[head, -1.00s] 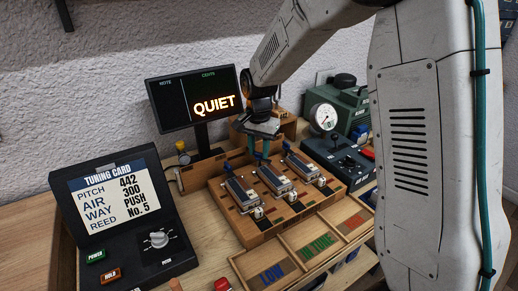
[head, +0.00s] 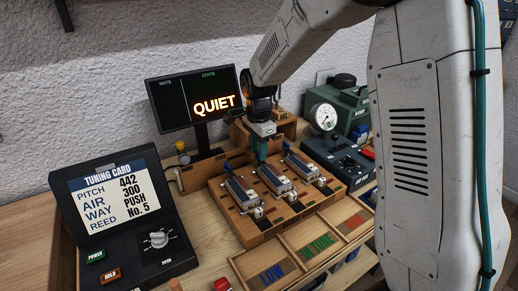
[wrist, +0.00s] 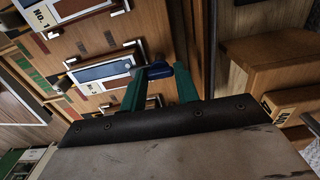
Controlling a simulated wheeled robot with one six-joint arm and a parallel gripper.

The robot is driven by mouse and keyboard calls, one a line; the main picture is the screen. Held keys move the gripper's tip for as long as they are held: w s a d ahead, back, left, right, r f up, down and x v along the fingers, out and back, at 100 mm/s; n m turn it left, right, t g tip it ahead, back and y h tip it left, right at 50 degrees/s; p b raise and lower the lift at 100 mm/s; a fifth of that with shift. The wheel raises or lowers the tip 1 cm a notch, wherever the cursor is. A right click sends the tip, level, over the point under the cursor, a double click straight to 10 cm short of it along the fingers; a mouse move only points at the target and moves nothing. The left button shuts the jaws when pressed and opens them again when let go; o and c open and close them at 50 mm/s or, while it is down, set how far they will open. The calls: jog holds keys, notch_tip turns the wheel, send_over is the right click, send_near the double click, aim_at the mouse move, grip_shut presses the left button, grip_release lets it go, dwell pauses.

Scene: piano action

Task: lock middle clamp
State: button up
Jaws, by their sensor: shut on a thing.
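The middle clamp (head: 274,180) is a metal reed holder on the wooden block, between two similar clamps. In the wrist view the middle clamp (wrist: 103,72) has a white frame and a dark blue lever handle (wrist: 160,70) at its far end. My gripper (head: 261,157) comes down over that end of the clamp. Its teal fingers (wrist: 158,76) are shut on the blue handle, one on each side. In the head view the fingers hide the handle.
The left clamp (head: 242,192) and right clamp (head: 303,166) stand close on either side, with blue handles. Labelled wooden trays (head: 268,270) lie in front. A dark screen (head: 180,100) reading QUIET and a tuning card (head: 112,187) stand at left. A green gauge machine (head: 348,108) stands behind right.

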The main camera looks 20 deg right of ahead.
jog(key=shift+r, duration=0.1)
jog(key=o, duration=1)
notch_tip(320, 180, up, 8)
jog(key=shift+f, duration=0.15)
